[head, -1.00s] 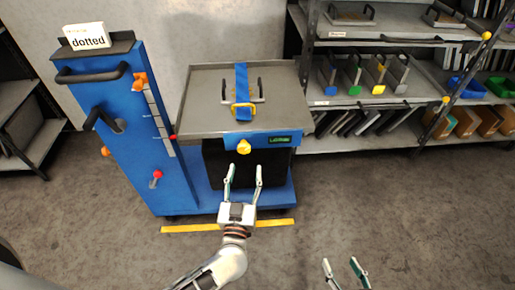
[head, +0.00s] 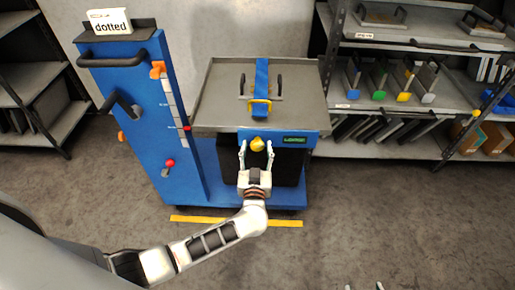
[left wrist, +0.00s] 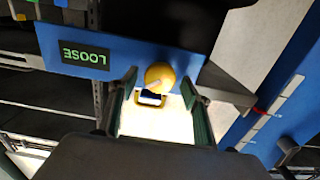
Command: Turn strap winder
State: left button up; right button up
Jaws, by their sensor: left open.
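The strap winder is a yellow knob (head: 257,144) on the blue front panel of the cart's table. It also shows in the left wrist view (left wrist: 160,76), between and just beyond the fingertips. A display (left wrist: 84,57) beside it reads "LOOSE". A blue strap (head: 262,75) runs over a foil die (head: 247,88) on the grey tabletop, with a yellow buckle (head: 260,103) at the front. My left gripper (head: 256,150) is open, with one finger on either side of the knob; contact cannot be told. Only the fingertips of my right gripper (head: 364,287) show at the bottom edge.
A blue column (head: 150,120) with black handles, a red knob and a "dotted" card (head: 109,21) stands left of the table. Shelves (head: 390,103) with dies and coloured holders stand at right. The floor in front, past a yellow line (head: 240,222), is clear.

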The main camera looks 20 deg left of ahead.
pick_arm(q)
jog(key=shift+w, duration=0.1)
jog(key=c, duration=1.1)
jog(key=shift+r, duration=0.1)
